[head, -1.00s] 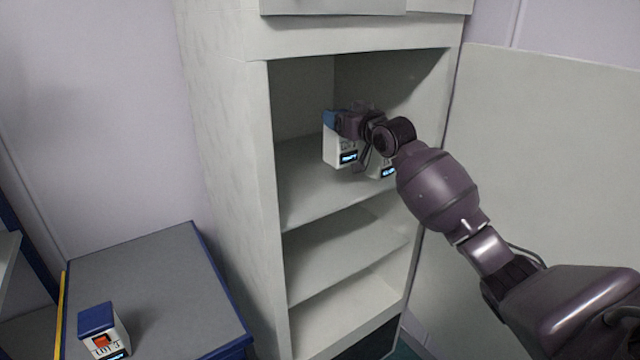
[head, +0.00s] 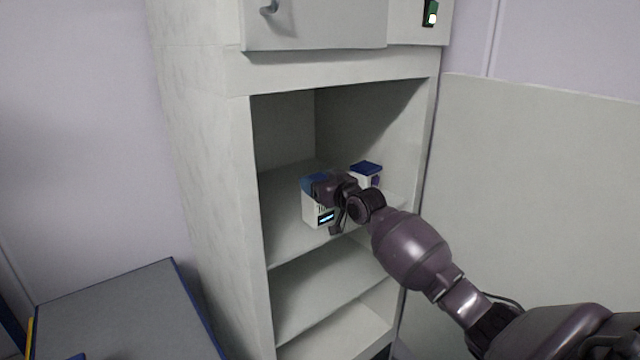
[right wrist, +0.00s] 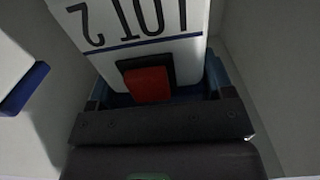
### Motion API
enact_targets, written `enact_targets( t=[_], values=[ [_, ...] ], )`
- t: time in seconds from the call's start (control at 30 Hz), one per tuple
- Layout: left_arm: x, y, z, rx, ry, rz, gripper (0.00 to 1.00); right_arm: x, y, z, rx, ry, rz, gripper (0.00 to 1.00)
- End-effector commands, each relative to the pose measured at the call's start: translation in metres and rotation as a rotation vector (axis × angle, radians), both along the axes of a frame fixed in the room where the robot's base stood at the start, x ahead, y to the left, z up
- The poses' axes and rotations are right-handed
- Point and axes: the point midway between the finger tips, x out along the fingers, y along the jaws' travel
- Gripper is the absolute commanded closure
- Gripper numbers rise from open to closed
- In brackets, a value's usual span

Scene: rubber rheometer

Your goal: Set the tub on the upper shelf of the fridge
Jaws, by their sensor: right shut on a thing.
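In the right wrist view the tub (right wrist: 145,45) shows a "LOT 2" label and a red patch between the fingers (right wrist: 155,92). My left gripper is not in view.
A second white tub with a blue lid (head: 367,169) stands on the upper shelf, right of and behind my gripper. The lower shelf (head: 310,292) is empty. A grey bench top (head: 120,315) is at lower left. A closed door panel (head: 315,22) is above the opening.

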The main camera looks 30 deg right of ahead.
Motion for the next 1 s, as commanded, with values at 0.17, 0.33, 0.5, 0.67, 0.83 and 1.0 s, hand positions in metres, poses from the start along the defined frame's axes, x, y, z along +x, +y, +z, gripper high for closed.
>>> enact_targets(
  t=[0.17, 0.33, 0.5, 0.67, 0.83, 1.0],
  values=[
    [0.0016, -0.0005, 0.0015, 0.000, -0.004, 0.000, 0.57, 0.0001, 0.0002, -0.0051, -0.001, -0.004, 0.000, 0.72],
    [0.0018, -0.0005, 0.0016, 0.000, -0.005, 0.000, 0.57, 0.0001, 0.0001, -0.0050, -0.001, -0.004, 0.000, 0.72],
    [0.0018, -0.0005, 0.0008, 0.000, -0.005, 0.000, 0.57, 0.0000, 0.0000, -0.0084, -0.001, -0.001, 0.000, 0.21],
    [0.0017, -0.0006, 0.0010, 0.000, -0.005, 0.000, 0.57, 0.0000, 0.0000, -0.0080, -0.001, -0.001, 0.000, 0.00],
    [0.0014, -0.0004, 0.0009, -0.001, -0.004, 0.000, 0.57, 0.0000, 0.0000, -0.0079, -0.001, -0.002, 0.000, 0.00],
    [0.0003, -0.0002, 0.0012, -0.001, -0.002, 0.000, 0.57, -0.0024, -0.0002, -0.0056, -0.001, -0.002, 0.000, 0.00]
  ],
)
